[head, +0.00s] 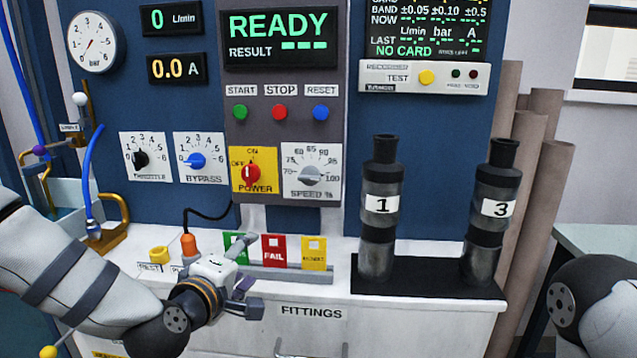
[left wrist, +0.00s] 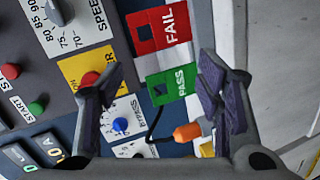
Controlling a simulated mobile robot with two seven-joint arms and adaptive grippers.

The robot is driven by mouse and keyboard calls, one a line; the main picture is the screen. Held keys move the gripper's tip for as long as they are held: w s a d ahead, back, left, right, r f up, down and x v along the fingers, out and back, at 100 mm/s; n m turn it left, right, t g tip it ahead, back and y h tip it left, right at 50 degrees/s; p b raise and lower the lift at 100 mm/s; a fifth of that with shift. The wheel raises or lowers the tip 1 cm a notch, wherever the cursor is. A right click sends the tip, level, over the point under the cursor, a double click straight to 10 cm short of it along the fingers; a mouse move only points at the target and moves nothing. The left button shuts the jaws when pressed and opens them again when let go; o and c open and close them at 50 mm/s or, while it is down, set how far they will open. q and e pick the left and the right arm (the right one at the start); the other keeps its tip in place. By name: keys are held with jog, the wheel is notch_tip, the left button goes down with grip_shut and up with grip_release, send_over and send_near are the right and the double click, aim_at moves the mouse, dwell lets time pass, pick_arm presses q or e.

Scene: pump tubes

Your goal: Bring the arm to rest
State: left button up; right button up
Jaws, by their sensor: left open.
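My left arm (head: 80,280) reaches in from the left, low over the white bench top. Its gripper (head: 246,272) is open in front of the green, red and yellow cards. The left wrist view shows the two dark fingers spread apart with nothing between them (left wrist: 160,90). Beyond them are the green PASS card (left wrist: 172,84) and the red FAIL card (left wrist: 160,28). A part of my right arm (head: 600,310) shows at the lower right edge. My right gripper is out of view.
Dark tubes 1 (head: 380,225) and 3 (head: 487,235) stand upright on a black base (head: 425,277) to the right. An orange plug (head: 188,244) and a yellow ring (head: 159,254) are close to my left wrist. The panel with the red power knob (head: 251,173) rises behind.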

pick_arm(q)
jog(key=s+d+f+m+g, duration=0.2)
jog(key=s+f+m+g, duration=0.55)
jog(key=s+f, duration=1.15)
jog(key=s+a+f+m+g, duration=0.2)
jog(key=s+f+g, duration=0.1)
jog(key=s, duration=0.5)
jog(key=s+a+f+m+g+y, duration=0.1)
jog(key=s+a+f+m+g, duration=0.1)
jog(key=s, duration=0.6)
jog(key=s+a+f+m+g+y, duration=0.1)
jog(key=s+a+f+m+g, duration=0.1)
jog(key=s, duration=0.6)
notch_tip(320, 180, down, 3)
jog(key=shift+s+a+g, duration=0.35)
jog(key=shift+a+g, duration=0.4)
jog(key=shift+g, duration=0.2)
